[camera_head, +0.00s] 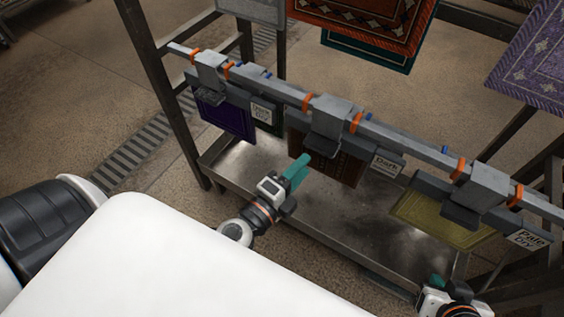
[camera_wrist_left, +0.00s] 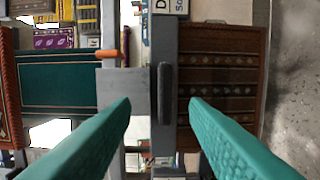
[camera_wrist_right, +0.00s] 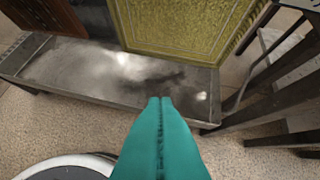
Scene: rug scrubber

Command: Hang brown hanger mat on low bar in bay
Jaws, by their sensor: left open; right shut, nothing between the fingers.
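The brown hanger mat (camera_head: 335,168) hangs from a grey hanger bracket (camera_head: 330,112) over the low bar (camera_head: 410,140), between two orange rings (camera_head: 355,122). The brown mat also shows at the right in the left wrist view (camera_wrist_left: 230,85). My left gripper (camera_head: 297,170) is open in front of this mat. In the left wrist view the hanger's dark handle (camera_wrist_left: 165,93) appears between the spread fingertips, with no grip on it. My right gripper (camera_wrist_right: 160,100) is shut and empty, low at the right in the head view (camera_head: 437,283).
A purple mat (camera_head: 225,115) and a yellow mat (camera_head: 440,217) hang on the same bar, left and right. Label plates include "Dark" (camera_head: 386,163) and "Pale Dry" (camera_head: 528,238). A metal tray (camera_head: 300,215) lies below. Patterned mats (camera_head: 370,22) hang behind.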

